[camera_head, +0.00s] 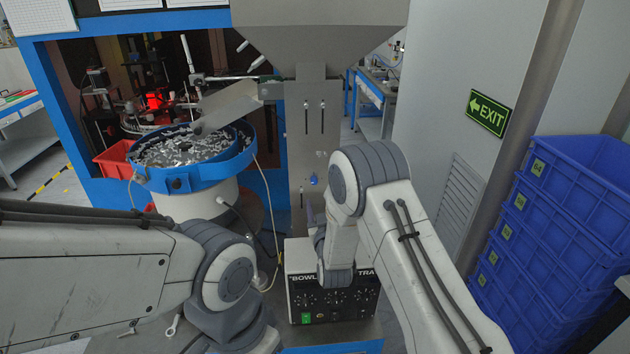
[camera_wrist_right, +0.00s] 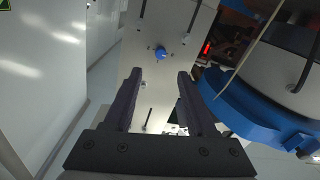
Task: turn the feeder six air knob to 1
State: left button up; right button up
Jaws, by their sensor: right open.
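A small blue knob (camera_head: 313,180) sits on the upright grey metal panel (camera_head: 319,125) below the hopper. In the right wrist view the blue knob (camera_wrist_right: 161,53) shows just beyond my fingertips, roughly centred between them. My right gripper (camera_wrist_right: 160,76) is open and empty, its two dark fingers pointing at the panel. In the head view my right gripper (camera_head: 314,224) is mostly hidden by its own arm, just below the knob. No label or setting on the knob is readable. My left arm comes in at lower left; its gripper is out of view.
A black control box (camera_head: 305,300) with several dials stands below my right wrist. A blue-rimmed bowl feeder (camera_head: 190,178) full of metal parts stands left of the panel. Blue crates (camera_head: 570,215) are stacked at the right. A grey hopper (camera_head: 318,35) hangs above.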

aim_at(315, 183)
jog(key=w+p, duration=0.3)
jog(key=w, duration=0.5)
jog(key=shift+w+a+r, duration=0.1)
jog(key=shift+w+a, duration=0.05)
jog(key=shift+w, duration=0.2)
jog(key=shift+w+p, duration=0.4)
jog(key=shift+w, duration=0.3)
grip_shut()
